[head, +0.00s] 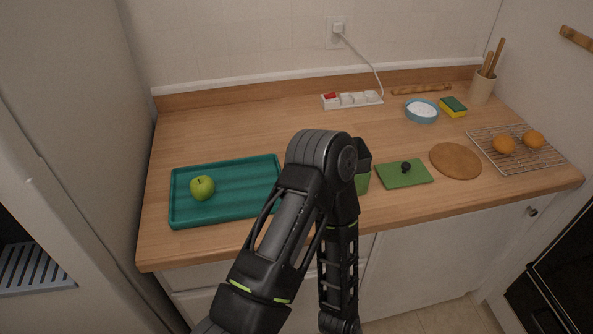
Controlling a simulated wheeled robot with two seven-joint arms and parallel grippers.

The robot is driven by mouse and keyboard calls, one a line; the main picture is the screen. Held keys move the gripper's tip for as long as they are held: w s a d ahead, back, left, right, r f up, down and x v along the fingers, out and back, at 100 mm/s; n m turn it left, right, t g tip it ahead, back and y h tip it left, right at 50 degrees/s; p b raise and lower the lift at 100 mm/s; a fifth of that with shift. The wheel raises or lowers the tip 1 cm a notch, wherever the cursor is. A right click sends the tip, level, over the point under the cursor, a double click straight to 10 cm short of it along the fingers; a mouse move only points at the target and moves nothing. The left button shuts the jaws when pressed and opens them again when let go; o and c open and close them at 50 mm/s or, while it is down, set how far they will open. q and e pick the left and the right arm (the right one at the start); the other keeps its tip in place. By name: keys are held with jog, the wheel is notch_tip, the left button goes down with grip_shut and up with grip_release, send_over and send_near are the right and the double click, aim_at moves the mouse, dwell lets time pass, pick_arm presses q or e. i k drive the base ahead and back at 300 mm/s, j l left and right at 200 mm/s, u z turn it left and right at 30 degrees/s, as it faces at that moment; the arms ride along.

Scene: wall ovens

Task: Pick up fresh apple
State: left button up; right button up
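The green apple (202,188) sits upright on the left part of a teal tray (235,206) on the wooden counter. Nothing touches the apple except the tray under it. One of my arms rises from the bottom middle and bends back down in front of the counter, covering the tray's right end. Neither of my grippers shows in the head view.
Behind my arm is a partly hidden green container (362,183). A green lid (412,176), round brown board (455,160), wire rack (513,158) with oranges (504,144), blue bowl (421,113), sponge (453,107) and power strip (351,100) lie farther right. Counter behind the tray is clear.

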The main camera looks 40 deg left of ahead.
aim_at(202, 187)
jog(key=u, duration=2.2)
jog(key=z, duration=1.6)
jog(key=k+l, duration=0.1)
jog(key=k, duration=0.65)
